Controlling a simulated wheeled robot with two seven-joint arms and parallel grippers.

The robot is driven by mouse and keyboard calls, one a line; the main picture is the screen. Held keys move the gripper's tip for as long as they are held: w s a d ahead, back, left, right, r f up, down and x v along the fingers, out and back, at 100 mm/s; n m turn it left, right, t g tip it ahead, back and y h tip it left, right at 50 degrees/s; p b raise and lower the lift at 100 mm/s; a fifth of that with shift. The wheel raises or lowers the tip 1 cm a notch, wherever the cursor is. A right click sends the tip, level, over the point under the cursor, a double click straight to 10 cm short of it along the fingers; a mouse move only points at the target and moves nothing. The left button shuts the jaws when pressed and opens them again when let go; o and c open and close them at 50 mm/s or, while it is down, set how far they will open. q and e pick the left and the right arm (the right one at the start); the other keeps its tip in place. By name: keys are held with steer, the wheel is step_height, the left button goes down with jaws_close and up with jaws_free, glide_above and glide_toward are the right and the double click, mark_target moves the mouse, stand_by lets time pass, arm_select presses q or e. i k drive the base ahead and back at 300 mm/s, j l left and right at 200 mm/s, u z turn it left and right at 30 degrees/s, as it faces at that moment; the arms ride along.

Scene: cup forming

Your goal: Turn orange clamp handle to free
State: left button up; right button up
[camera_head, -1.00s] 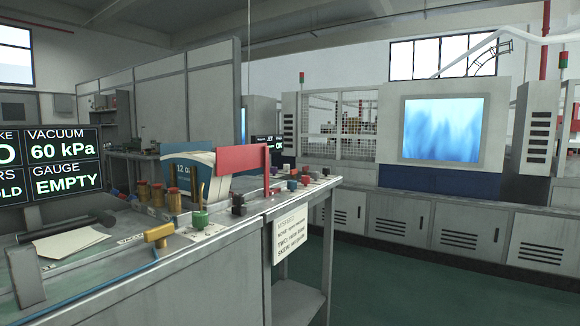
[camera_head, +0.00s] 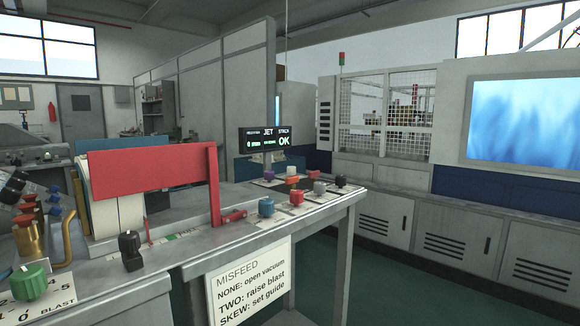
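I cannot pick out an orange clamp handle for certain in the head view. An orange-yellow T-shaped handle that showed at the near left edge of the bench earlier is out of view now. A small orange-red knob (camera_head: 305,183) stands among several coloured knobs at the far right end of the bench top; I cannot tell whether it belongs to a clamp. Neither of my grippers is in view.
The grey bench (camera_head: 240,232) runs along the left. On it are a red plate guard (camera_head: 140,172), a green knob (camera_head: 30,281), a black knob (camera_head: 130,250) and brass cylinders (camera_head: 27,240). A misfeed sign (camera_head: 249,281) hangs in front. Green floor is clear at right.

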mark_target(290, 181)
steer(key=i+l+u, duration=0.2)
steer(key=i+l, duration=0.15)
steer(key=l, duration=0.3)
steer(key=i+l+u, duration=0.1)
steer(key=l, duration=0.25)
steer(key=i+l+u, duration=0.25)
steer(key=l, duration=0.5)
steer(key=i+l+u, duration=0.1)
steer(key=l, duration=0.3)
steer(key=i+l+u, duration=0.1)
steer(key=i+l, duration=0.15)
steer(key=l, duration=0.15)
